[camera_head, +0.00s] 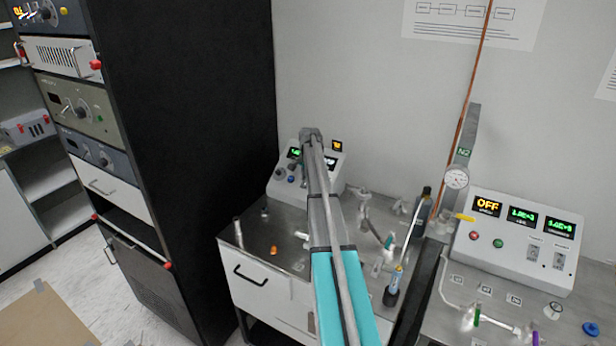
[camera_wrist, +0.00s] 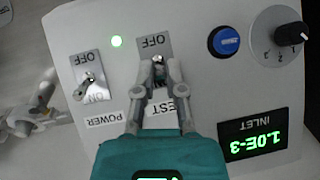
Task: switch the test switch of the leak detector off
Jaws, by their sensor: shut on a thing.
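The leak detector (camera_wrist: 195,30) is a pale box with switches. It shows upside down in the wrist view, and in the head view (camera_head: 280,188) my arm partly covers it. Its test switch (camera_wrist: 158,59) is a metal toggle on a grey plate, with OFF at the top of the picture and a partly covered TEST label below. My gripper (camera_wrist: 160,72) has its fingertips closed around the toggle's lever. The fingers hide most of the lever and the lower plate, so its tilt is hard to tell. In the head view my gripper (camera_head: 312,134) is over the panel.
The INLET display (camera_wrist: 253,134) reads 1.0E-3. A tall black cabinet (camera_head: 190,110) stands at left; valves and pipes crowd the right.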

